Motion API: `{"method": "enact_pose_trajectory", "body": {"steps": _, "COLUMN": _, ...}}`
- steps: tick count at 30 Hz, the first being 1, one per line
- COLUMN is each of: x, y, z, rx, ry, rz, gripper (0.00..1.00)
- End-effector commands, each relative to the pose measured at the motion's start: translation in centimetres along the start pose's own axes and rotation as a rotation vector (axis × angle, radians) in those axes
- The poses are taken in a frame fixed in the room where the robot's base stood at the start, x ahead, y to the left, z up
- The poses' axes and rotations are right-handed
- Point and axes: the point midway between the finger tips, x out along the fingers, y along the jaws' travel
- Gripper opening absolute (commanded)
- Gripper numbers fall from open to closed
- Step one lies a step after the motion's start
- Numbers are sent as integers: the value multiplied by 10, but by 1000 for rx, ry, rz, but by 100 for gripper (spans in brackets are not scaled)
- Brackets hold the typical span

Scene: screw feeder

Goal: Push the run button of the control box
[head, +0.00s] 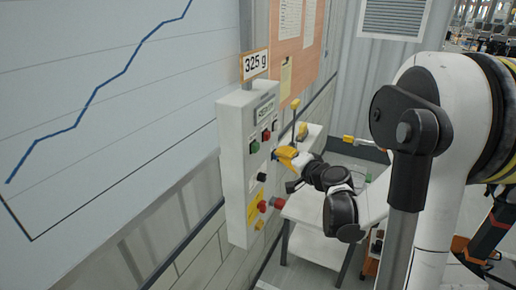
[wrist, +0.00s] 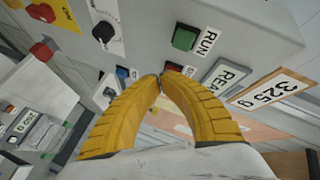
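The control box (head: 236,170) is a tall pale grey box at the wall in the head view. Its green button (head: 254,147) is on the front face, below the small display. In the wrist view the green button (wrist: 186,37) has the label RUN beside it and stands above my fingertips. My gripper (head: 285,153) has yellow fingers, which show in the wrist view (wrist: 160,79) with their tips together and nothing seen between them. It is in front of the box, to the right of the green button in the head view; I see no contact with the button.
A red button (wrist: 173,67) is just behind my fingertips. The box also carries a black knob (wrist: 104,32), a blue button (wrist: 122,73) and a red button on a yellow plate (wrist: 41,12). A 325 g sign (head: 255,64) stands on top. A white table (head: 310,243) is below.

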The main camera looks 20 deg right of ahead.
Motion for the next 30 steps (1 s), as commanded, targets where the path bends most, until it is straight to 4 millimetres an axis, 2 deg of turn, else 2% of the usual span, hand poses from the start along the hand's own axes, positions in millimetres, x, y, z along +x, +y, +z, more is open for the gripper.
{"method": "enact_pose_trajectory", "body": {"steps": 6, "x": 23, "y": -12, "z": 13, "rx": -1, "ry": -1, "rz": -1, "gripper": 0}}
{"method": "enact_pose_trajectory", "body": {"steps": 12, "x": 34, "y": -18, "z": 18, "rx": -1, "ry": 0, "rz": 0, "gripper": 0}}
{"method": "enact_pose_trajectory", "body": {"steps": 30, "x": 36, "y": -19, "z": 19, "rx": 0, "ry": 0, "rz": 0, "gripper": 0}}
